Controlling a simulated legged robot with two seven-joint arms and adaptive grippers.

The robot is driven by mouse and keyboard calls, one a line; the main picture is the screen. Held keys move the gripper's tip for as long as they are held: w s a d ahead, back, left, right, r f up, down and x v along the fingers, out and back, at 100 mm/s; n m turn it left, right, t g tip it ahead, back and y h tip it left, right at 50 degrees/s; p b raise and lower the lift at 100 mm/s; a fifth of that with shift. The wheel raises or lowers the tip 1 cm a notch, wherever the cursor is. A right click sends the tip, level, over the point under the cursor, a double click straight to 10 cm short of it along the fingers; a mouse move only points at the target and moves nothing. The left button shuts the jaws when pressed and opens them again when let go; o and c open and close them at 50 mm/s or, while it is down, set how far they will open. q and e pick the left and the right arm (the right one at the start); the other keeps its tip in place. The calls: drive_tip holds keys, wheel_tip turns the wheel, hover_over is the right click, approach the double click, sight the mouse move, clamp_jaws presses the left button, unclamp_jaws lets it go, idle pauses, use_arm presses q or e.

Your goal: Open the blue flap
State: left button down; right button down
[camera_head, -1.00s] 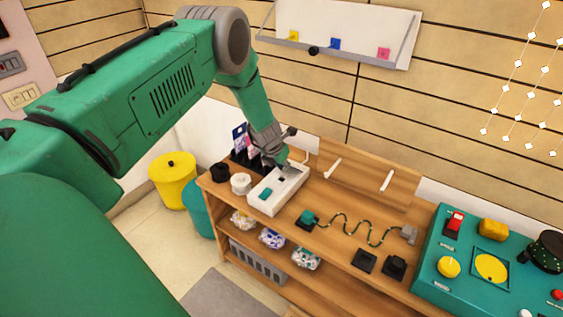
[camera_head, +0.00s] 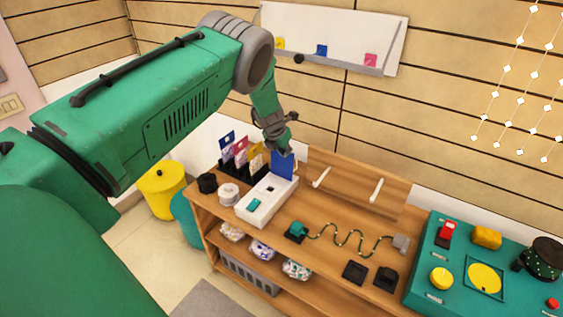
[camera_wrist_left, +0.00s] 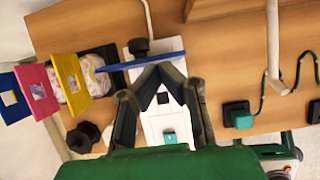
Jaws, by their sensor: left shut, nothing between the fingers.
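A flat blue panel (camera_head: 283,165) stands upright at the far end of the white box (camera_head: 262,204) on the wooden bench. In the left wrist view the same blue panel (camera_wrist_left: 142,61) shows nearly edge-on, as a thin blue strip across the box's far end. My left gripper (camera_head: 287,147) is shut and empty, just above and beside the blue panel in the head view. I cannot tell whether it touches the panel. The box top has a teal button (camera_head: 254,203) and a small dark opening. My right gripper is out of view.
A black rack beside the box holds coloured cards, including a blue card (camera_head: 227,140). A black knob (camera_head: 207,183) and a white roll (camera_head: 229,194) stand left of the box. A wall board carries small coloured squares (camera_head: 322,50). A teal console (camera_head: 432,268) is at the right.

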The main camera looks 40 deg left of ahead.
use_arm(q)
drive_tip(key=shift+w+a+f+b, duration=0.15)
drive_tip(key=shift+w+a+b, duration=0.1)
drive_tip(key=shift+w+b, duration=0.3)
drive_tip(key=shift+w+a+f+b, duration=0.15)
drive_tip(key=shift+w+a+b, duration=0.1)
drive_tip(key=shift+w+b, duration=0.3)
drive_tip(key=shift+w+d+r, duration=0.2)
drive_tip(key=shift+w+d, duration=0.1)
drive_tip(key=shift+a, duration=0.2)
drive_tip(key=v, duration=1.3)
drive_tip(key=shift+w+r+p, duration=0.2)
drive_tip(key=shift+w+p, duration=0.05)
drive_tip(key=shift+p, duration=0.15)
